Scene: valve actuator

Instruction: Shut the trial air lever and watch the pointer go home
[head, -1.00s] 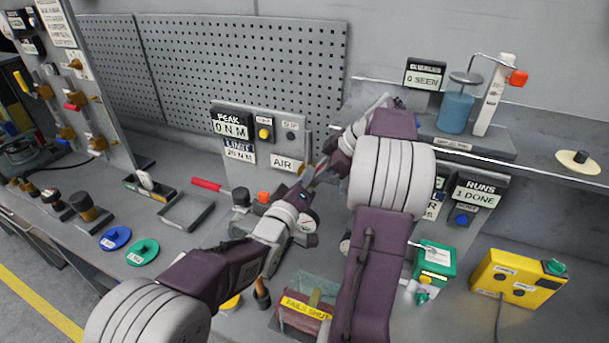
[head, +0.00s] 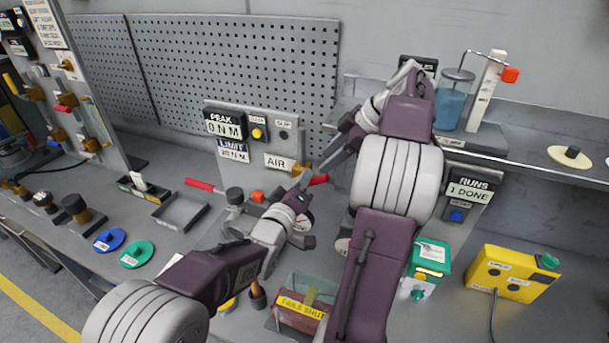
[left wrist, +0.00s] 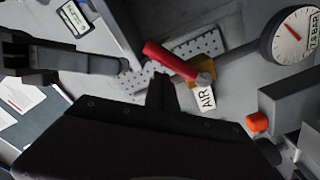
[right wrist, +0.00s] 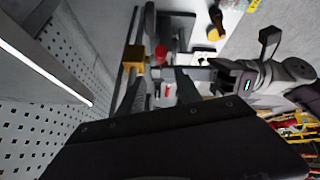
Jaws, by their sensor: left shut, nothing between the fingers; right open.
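The air lever has a red handle (head: 318,180) on a brass valve below the AIR label (head: 281,162). In the left wrist view the red handle (left wrist: 170,60) slants from the brass fitting up to the left. My left gripper (head: 306,184) is shut and empty, its fingertips close to the handle; I cannot tell if they touch. My right gripper (head: 330,163) is open above and right of the lever; the brass valve (right wrist: 133,57) shows beyond its fingers. A round dial (left wrist: 295,38) has a red pointer aimed up-left. In the head view my left gripper partly covers a dial.
A panel (head: 225,125) reads peak 0 N M. A second red-handled lever (head: 198,183) lies left of the work area. A clear box marked FAILS SHUT (head: 300,305), a green box (head: 430,257) and a yellow box (head: 513,272) stand in front. A shelf edge (head: 510,155) lies right.

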